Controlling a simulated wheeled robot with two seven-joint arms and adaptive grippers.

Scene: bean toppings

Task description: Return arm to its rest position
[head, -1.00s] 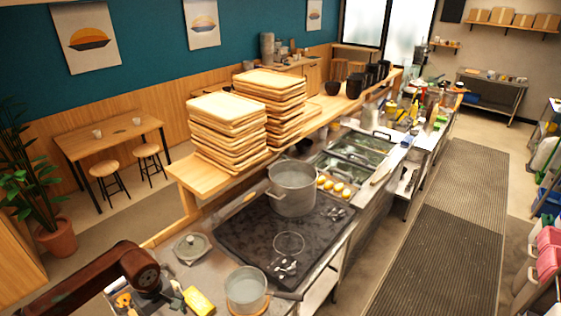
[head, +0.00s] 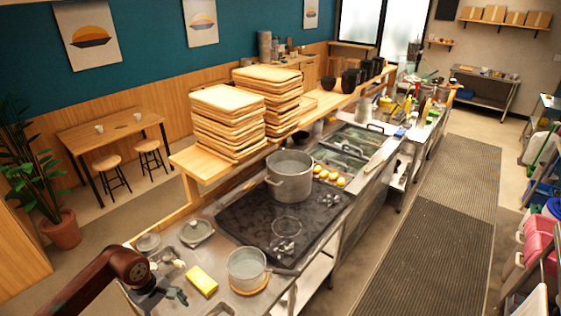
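My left arm comes in at the lower left, a reddish-brown link ending in a dark wrist. My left gripper (head: 175,297) is small and partly hidden at its end. It is over the near left corner of the counter, left of a yellow block (head: 201,281). Whether its fingers are open or shut is unclear, and I see nothing clearly held in it. My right arm and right gripper are not in view.
A small pot (head: 247,268) stands on the counter right of the yellow block. A lidded dish (head: 196,231), black stove (head: 255,222) and large pot (head: 290,178) are farther back. Stacked trays (head: 228,122) sit on the raised shelf. The aisle mat (head: 440,235) is clear.

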